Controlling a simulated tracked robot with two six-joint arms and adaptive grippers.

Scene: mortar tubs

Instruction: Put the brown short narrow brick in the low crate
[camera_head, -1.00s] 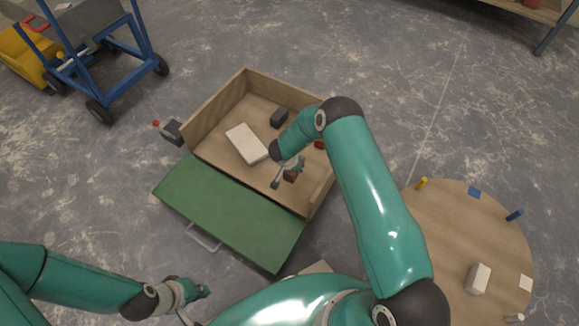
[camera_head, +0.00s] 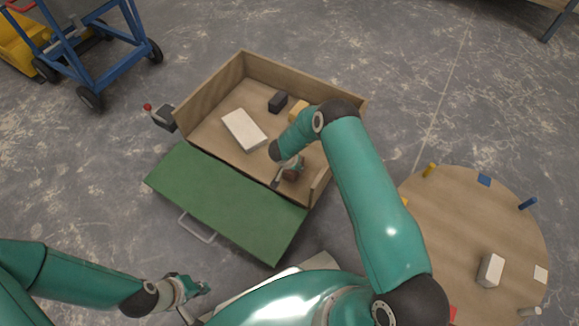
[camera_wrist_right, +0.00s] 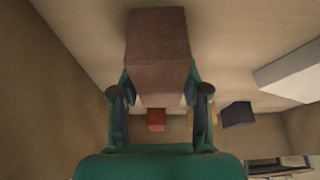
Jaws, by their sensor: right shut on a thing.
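The low crate is the wooden box (camera_head: 207,88) with its green front flap (camera_head: 225,205) folded down to the floor. My right gripper (camera_head: 288,170) is inside the crate's outline, near its front right part. It is shut on the brown short narrow brick (camera_head: 294,174), which fills the top middle of the right wrist view (camera_wrist_right: 158,50) between the fingers. I cannot tell whether the brick touches the crate floor. My left gripper (camera_head: 198,289) is low at the left, outside the crate and in front of the flap; its jaws are too small to judge.
In the crate lie a white slab (camera_head: 243,130), a dark grey block (camera_head: 277,101) and a yellowish block (camera_head: 298,111). A red block (camera_wrist_right: 156,120) shows in the wrist view. A round wooden table (camera_head: 460,230) with small items stands right; a blue cart (camera_head: 100,55) stands upper left.

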